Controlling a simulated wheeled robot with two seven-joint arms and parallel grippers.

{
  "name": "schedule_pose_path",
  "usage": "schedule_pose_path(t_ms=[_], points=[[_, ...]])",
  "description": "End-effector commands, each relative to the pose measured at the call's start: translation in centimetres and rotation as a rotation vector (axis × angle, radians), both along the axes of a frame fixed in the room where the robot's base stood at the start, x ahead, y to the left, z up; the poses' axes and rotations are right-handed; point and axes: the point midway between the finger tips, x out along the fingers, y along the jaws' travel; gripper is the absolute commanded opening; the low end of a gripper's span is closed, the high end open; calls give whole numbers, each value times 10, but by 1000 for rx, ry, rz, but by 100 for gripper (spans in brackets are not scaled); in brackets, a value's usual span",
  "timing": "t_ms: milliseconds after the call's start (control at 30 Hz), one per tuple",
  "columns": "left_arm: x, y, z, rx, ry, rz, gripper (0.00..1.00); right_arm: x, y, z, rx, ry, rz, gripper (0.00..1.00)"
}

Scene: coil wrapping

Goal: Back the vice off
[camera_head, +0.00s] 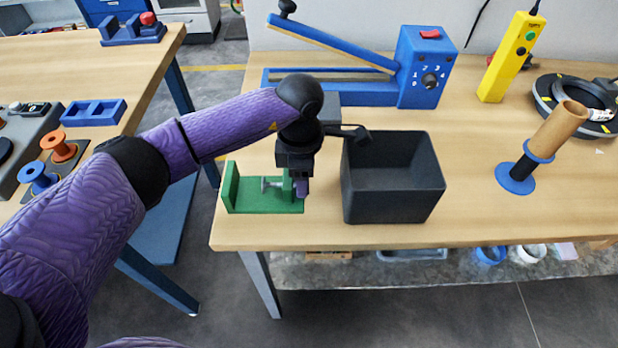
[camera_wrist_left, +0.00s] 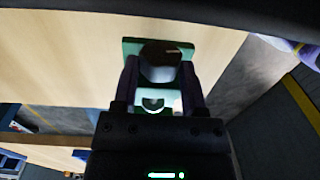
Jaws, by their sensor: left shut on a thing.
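The green vice (camera_head: 231,190) stands at the left front corner of the right-hand workbench. Its upright plate is at the left, and a grey screw (camera_head: 269,184) shows in the middle. My left gripper (camera_head: 301,187) points down at the right end of the vice and hides that part. In the left wrist view, the fingers (camera_wrist_left: 161,85) are shut on a dark rounded knob (camera_wrist_left: 160,62) of the vice, with green vice parts behind and below it. My right gripper is not in view.
A dark open bin (camera_head: 394,205) stands just right of my left gripper. Behind is a blue lever machine (camera_head: 425,65). A spool post (camera_head: 516,178) and yellow pendant (camera_head: 511,55) are further right. The bench's front edge is close to the vice.

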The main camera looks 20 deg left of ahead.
Motion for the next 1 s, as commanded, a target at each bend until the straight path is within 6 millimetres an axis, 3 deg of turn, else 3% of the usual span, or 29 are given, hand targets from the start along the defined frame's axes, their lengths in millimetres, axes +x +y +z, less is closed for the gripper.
schedule_pose_path(t_ms=[67, 200, 300, 533, 767, 967, 1000], points=[[0, -1, 3, 2, -16, -4, 17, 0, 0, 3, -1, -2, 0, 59], [-6, -2, 5, 56, -210, -9, 17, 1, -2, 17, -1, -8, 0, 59], [-7, -3, 2, 83, -301, -5, 17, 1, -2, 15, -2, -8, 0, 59], [-7, -3, 1, 88, -319, -3, 17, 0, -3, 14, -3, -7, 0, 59], [-14, -5, -7, 169, -598, -6, 16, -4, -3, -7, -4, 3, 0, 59], [-14, -5, -2, 174, -616, -3, 16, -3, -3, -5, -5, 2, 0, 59], [-14, -5, -2, 175, -615, -3, 62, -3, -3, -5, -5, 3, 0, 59]])
